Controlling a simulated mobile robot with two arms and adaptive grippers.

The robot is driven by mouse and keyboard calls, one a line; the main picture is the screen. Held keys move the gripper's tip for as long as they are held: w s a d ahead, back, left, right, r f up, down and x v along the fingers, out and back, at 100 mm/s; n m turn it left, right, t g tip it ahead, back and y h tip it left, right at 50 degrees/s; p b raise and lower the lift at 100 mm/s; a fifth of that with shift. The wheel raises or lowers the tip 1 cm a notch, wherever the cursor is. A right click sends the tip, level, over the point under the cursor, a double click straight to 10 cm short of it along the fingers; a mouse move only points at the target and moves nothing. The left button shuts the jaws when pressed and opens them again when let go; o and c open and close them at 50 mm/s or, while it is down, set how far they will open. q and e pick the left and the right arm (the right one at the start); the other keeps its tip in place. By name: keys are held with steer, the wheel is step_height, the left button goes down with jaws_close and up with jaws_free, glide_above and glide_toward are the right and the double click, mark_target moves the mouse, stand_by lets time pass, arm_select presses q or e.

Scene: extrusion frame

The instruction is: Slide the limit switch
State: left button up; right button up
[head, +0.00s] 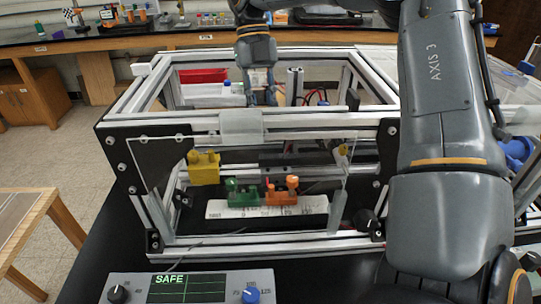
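Inside the extrusion frame (258,138), a white scale rail (309,207) with printed marks runs left to right. A green block (242,193) and an orange block (283,190) sit along it, close together, with the orange one on the right. I cannot tell for certain which part is the limit switch. My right gripper (265,100) points down into the frame through its open top, behind the front beam and well above the rail. Its fingertips are small and partly hidden, so its opening is unclear. My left gripper is out of view.
A clear panel covers part of the frame's front, with a yellow block (204,168) at its upper left. A control box (192,287) reading SAFE stands in front. A red bin (203,76) lies behind. My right arm fills the right side.

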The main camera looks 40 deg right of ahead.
steer(key=x, duration=0.6)
steer(key=w+x, duration=0.1)
steer(key=x, duration=1)
steer(key=shift+w+d+f+b, duration=0.15)
steer(key=shift+d+f+b, duration=0.2)
steer(key=shift+f, duration=0.35)
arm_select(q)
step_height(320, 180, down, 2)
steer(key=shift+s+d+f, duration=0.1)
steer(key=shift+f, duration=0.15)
arm_select(e)
jaws_close()
